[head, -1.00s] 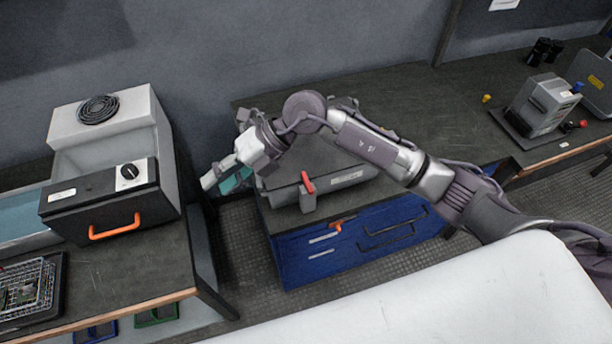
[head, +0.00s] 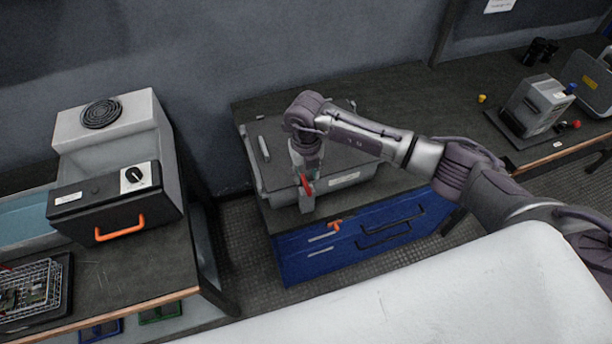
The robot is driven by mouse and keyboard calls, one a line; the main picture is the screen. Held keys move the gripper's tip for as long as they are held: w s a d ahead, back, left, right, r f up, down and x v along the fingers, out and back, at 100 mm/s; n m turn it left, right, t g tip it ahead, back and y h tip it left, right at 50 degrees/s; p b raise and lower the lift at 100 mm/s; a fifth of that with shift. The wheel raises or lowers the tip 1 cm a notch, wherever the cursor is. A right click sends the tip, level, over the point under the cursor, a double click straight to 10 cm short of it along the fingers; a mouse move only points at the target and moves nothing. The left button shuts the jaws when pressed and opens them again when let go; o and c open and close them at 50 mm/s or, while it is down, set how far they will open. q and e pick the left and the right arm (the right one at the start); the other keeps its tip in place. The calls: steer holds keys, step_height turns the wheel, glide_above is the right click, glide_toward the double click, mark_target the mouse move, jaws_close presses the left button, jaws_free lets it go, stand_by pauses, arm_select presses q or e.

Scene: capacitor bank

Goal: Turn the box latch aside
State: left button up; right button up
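A flat grey box (head: 344,181) with a dark lid lies on the bench above the blue drawers. A red latch lever (head: 306,185) sits upright, slightly tilted, on a grey block (head: 306,201) at the box's front side. My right gripper (head: 306,170) points down just above and behind the red latch, at the front part of the lid. Its fingers are small and partly covered by my wrist, so I cannot tell whether they are open or whether they touch the latch. My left gripper is out of view.
An orange latch (head: 334,226) is on the blue drawer unit (head: 300,262) below. A grey machine with a black front and orange handle (head: 120,228) stands on the left bench. A grey instrument (head: 536,103) stands far right.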

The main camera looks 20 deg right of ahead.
mark_target(306, 184)
steer(key=shift+f, duration=1.9)
jaws_close()
